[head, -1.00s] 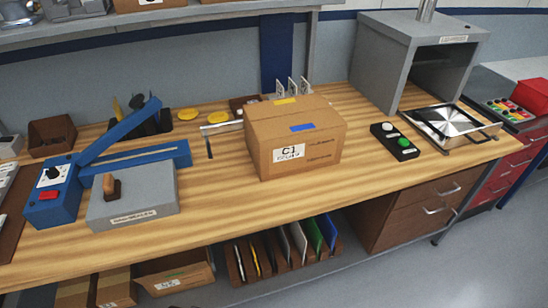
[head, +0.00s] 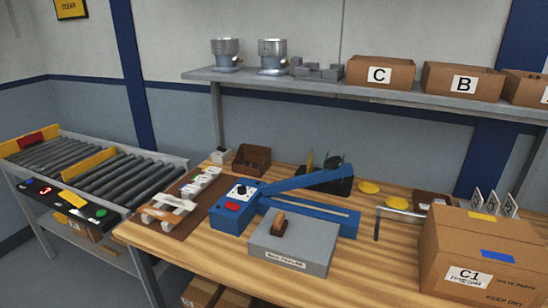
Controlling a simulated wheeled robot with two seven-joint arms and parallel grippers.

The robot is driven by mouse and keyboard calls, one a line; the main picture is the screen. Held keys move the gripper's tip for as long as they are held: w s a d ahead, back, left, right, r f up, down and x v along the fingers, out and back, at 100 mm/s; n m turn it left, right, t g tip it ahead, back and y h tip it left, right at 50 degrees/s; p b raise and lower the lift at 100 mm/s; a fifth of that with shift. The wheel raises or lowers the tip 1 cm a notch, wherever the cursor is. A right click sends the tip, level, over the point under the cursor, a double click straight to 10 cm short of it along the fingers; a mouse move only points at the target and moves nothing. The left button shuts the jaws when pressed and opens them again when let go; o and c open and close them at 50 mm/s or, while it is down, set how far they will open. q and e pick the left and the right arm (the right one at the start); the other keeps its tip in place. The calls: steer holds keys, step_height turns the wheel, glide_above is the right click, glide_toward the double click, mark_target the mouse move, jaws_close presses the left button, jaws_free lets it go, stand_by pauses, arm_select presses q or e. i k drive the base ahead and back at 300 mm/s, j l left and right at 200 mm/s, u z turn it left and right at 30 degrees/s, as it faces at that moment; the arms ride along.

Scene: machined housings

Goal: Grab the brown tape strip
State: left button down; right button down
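A small brown piece (head: 280,222) stands on top of a grey block (head: 290,248) with a white label, at the front middle of the workbench. It has a lighter tan upper part and a dark base; it may be the brown tape strip, but it is too small to be sure. No other brown strip is clear to me. Neither of my grippers is in view.
A blue lever device (head: 236,210) stands just behind and left of the grey block. A closed carton (head: 450,250) stands at the right. A roller conveyor (head: 90,170) is at the left. A shelf (head: 320,85) holds cartons above. Bare bench lies between block and carton.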

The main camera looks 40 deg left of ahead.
mark_target(166, 215)
steer(key=u, duration=2.1)
steer(key=i+j, duration=0.45)
steer(key=j, duration=0.1)
